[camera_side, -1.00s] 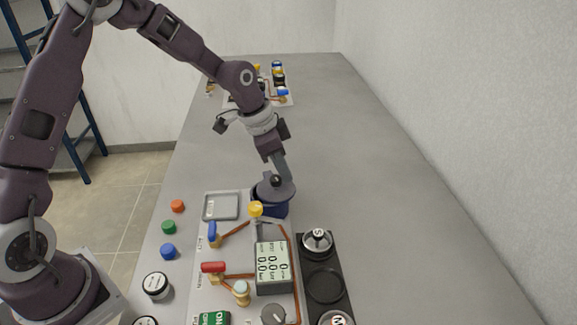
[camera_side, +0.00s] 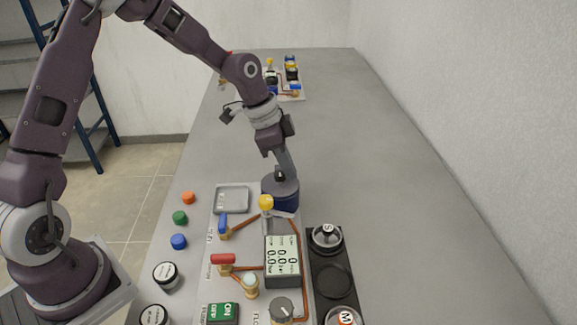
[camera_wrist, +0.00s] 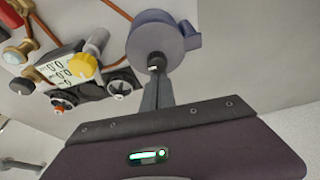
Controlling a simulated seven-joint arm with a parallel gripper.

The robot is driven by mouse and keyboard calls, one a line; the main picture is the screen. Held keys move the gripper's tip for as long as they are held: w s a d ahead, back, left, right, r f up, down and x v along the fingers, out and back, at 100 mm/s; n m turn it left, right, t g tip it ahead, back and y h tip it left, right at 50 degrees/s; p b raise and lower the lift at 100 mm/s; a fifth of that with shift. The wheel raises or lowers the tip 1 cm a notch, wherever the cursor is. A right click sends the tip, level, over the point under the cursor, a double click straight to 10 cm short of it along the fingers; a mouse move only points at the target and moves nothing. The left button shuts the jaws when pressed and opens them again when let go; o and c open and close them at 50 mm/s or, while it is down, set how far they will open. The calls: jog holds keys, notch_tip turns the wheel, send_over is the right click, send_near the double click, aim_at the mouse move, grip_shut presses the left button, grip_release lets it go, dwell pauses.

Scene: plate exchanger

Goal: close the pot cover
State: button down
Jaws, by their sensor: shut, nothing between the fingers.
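The dark blue pot (camera_side: 287,212) stands at the far end of the grey panel in the side view. Its grey-blue cover (camera_side: 291,188), with a black knob, sits on top and looks level; whether it is fully seated I cannot tell. In the wrist view the round cover (camera_wrist: 150,30) is at the top centre, hiding most of the pot. My gripper (camera_side: 283,172) points down at the knob, its fingertips at or just above it. The fingers (camera_wrist: 156,78) are together in the wrist view, with nothing visible between them.
A yellow knob (camera_side: 265,202) stands close in front of the pot. Valves, a display box (camera_side: 282,262) and copper pipes fill the panel. A grey tray (camera_side: 232,199) lies left, and a black weight stand (camera_side: 327,238) right. The bench right of the pot is clear.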

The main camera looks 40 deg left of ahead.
aim_at(291, 184)
jog(key=w+d+r, duration=0.1)
jog(key=w+d, duration=0.2)
jog(key=s+v, duration=0.1)
jog(key=v, duration=0.8)
jog(key=s+a+r+n+t+y, duration=0.1)
jog(key=s+r+n, duration=0.1)
jog(key=s, duration=0.8)
jog(key=s+r+n+t+y, duration=0.1)
jog(key=s+r+n, duration=0.2)
jog(key=s, duration=0.7)
jog(key=s+a+r+n+t+y, duration=0.1)
jog(key=s+n, duration=0.3)
jog(key=s, duration=0.6)
jog(key=shift+a+r+n, duration=0.3)
jog(key=shift+r, duration=0.6)
jog(key=c, duration=2.1)
grip_release()
